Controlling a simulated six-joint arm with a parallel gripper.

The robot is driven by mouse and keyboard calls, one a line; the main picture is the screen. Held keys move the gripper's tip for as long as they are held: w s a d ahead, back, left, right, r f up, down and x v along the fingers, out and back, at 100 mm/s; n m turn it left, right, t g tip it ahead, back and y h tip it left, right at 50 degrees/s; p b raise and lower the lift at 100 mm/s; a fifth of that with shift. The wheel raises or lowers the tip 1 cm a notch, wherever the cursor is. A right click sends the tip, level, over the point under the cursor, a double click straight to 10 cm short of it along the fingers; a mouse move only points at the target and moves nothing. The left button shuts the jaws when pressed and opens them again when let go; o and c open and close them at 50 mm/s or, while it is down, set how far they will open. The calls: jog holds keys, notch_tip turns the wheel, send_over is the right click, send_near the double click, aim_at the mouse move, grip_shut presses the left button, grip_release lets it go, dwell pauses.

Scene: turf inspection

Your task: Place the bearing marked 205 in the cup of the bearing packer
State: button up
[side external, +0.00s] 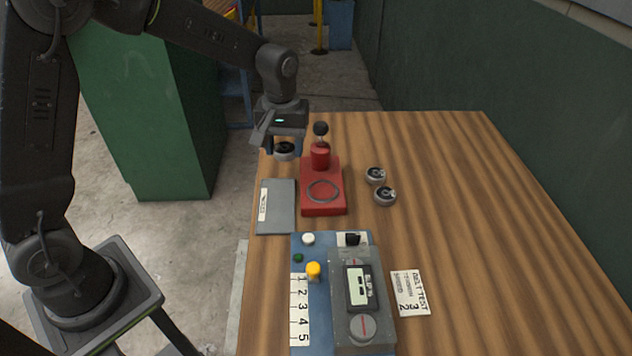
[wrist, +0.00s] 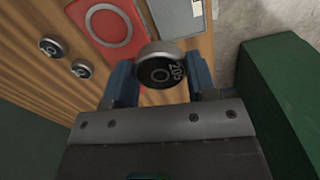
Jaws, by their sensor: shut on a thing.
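My gripper (side external: 284,147) is shut on a bearing (side external: 285,151), held above the far left edge of the table. In the wrist view the bearing (wrist: 162,67) has a dark face with "205" readable, and sits between the blue fingers of my gripper (wrist: 160,80). The red bearing packer (side external: 323,196) stands on the table to the right of the gripper. It has a ring on its base, a red cup-like part (side external: 320,157) at the back and a black knob. The packer also shows in the wrist view (wrist: 92,22), beyond the held bearing.
Two other bearings (side external: 375,175) (side external: 385,196) lie right of the packer. A grey plate (side external: 276,207) lies left of it. A blue tester (side external: 318,265) and a paper card (side external: 410,293) are nearer. The table's right side (side external: 490,220) is clear.

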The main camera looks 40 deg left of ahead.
jog(key=a+r, duration=0.2)
jog(key=a, duration=0.2)
send_over(323, 191)
notch_tip(323, 191, down, 7)
jog(key=shift+s+f, duration=0.1)
jog(key=shift+f, duration=1.9)
jog(key=shift+f, duration=0.1)
jog(key=o, duration=1.1)
jog(key=shift+f, duration=0.1)
notch_tip(323, 191, up, 12)
jog(key=shift+r, duration=0.25)
